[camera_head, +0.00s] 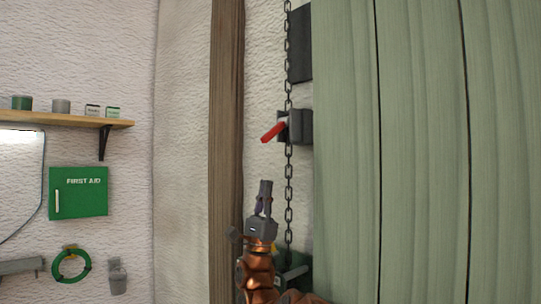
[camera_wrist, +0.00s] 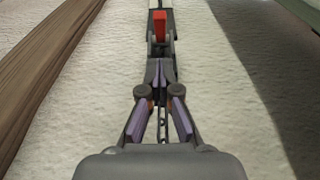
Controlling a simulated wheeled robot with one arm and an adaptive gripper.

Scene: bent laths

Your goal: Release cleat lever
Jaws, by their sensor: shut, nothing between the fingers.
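The cleat (camera_head: 299,126) is a dark block on the white wall, beside the green planks. Its red lever (camera_head: 272,132) sticks out to the left and slants downward. A dark chain (camera_head: 289,65) hangs vertically past the cleat. My gripper (camera_head: 266,182) is shut and empty, pointing up, below the lever and left of the chain, apart from the lever. In the wrist view my shut fingers (camera_wrist: 159,65) point toward the red lever (camera_wrist: 160,26), which shows ahead of the tips. The fingers hide part of the chain there.
A brown wooden post (camera_head: 226,120) stands left of the chain, and green planks (camera_head: 420,150) stand right of it. A dark plate (camera_head: 300,42) sits above the cleat. A shelf (camera_head: 60,118), a first aid box (camera_head: 90,192) and a green ring (camera_head: 57,268) are farther left.

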